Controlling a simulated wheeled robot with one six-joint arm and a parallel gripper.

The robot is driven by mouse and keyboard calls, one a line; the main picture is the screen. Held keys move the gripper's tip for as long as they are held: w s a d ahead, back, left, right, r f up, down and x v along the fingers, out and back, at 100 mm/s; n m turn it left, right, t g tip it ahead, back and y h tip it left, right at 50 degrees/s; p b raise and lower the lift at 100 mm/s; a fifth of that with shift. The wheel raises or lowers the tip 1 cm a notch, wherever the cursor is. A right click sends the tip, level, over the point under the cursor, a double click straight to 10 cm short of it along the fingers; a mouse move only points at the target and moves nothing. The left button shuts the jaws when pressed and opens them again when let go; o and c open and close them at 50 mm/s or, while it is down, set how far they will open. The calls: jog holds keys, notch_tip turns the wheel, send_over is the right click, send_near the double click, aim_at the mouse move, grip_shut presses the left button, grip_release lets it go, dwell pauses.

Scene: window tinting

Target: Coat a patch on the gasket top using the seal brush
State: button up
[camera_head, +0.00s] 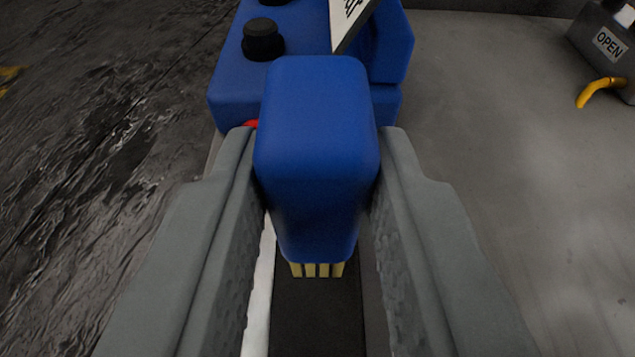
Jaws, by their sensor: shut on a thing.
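The seal brush (318,150) has a blue block handle with pale yellow bristles (318,270) at its lower end. My gripper (318,165) is shut on the blue handle, with one grey finger on each side. The bristles point down over a black strip (315,315), which looks like the gasket top. The bristle tips overlap the strip in this view; I cannot tell whether they touch it. No coated patch can be made out on the visible strip. Part of the strip is hidden behind the brush and fingers.
A blue holder (385,60) with a black knob (262,40) and a white sign stands behind the brush. A grey box labelled OPEN (608,42) with a yellow handle (600,90) is at the upper right. The grey surface (500,170) between is clear. Dark rough floor lies left.

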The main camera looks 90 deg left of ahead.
jog(key=shift+f, duration=1)
dwell(0.4)
jog(key=shift+d, duration=0.1)
jog(key=shift+v, duration=0.85)
jog(key=shift+s+d+f, duration=0.15)
jog(key=shift+s+d, duration=0.05)
jog(key=shift+d, duration=0.45)
jog(key=shift+d, duration=0.1)
